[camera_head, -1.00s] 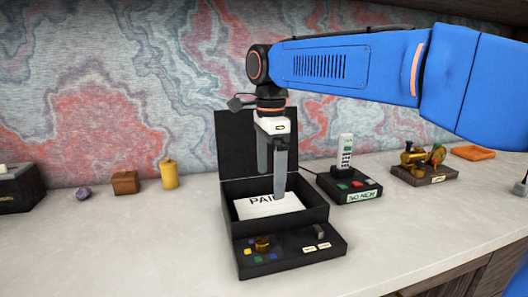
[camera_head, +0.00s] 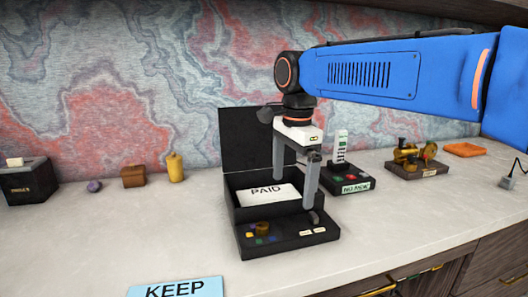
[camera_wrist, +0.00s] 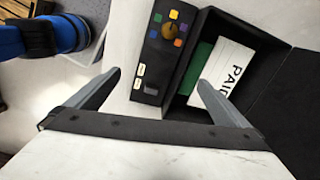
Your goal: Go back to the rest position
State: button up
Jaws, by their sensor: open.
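My gripper (camera_head: 294,194) is open and empty, pointing down over the right part of an open black box (camera_head: 234,203). The box's lid (camera_head: 246,140) stands upright at the back. A white card marked PAID (camera_head: 283,191) lies inside the box. In the wrist view my fingers (camera_wrist: 159,78) are spread wide, with nothing between them but part of the box's front panel and the pale desk. One finger overlaps the box interior, where the PAID card (camera_wrist: 232,72) lies beside a green patch (camera_wrist: 201,65).
The front panel (camera_head: 285,243) carries a brass knob (camera_head: 263,227) and coloured buttons. A phone-like device (camera_head: 350,180) and a brass machine (camera_head: 418,160) stand to the right. A blue KEEP card (camera_head: 175,288) lies in front. The desk at front right is clear.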

jog(key=s+d+f+n+t, duration=0.1)
jog(key=s+d+f+n, duration=0.2)
jog(key=s+d, duration=0.3)
jog(key=s+d+f+n+t, duration=0.1)
jog(key=s+d+f+n, duration=0.25)
jog(key=d, duration=0.45)
jog(key=s+d+f+n+t, duration=0.2)
jog(key=s+d+f+n, duration=0.4)
jog(key=s+d+f, duration=0.2)
notch_tip(320, 180, down, 4)
jog(key=s, duration=0.2)
jog(key=shift+s+f, duration=0.25)
jog(key=shift+s, duration=0.15)
jog(key=shift+d, duration=0.1)
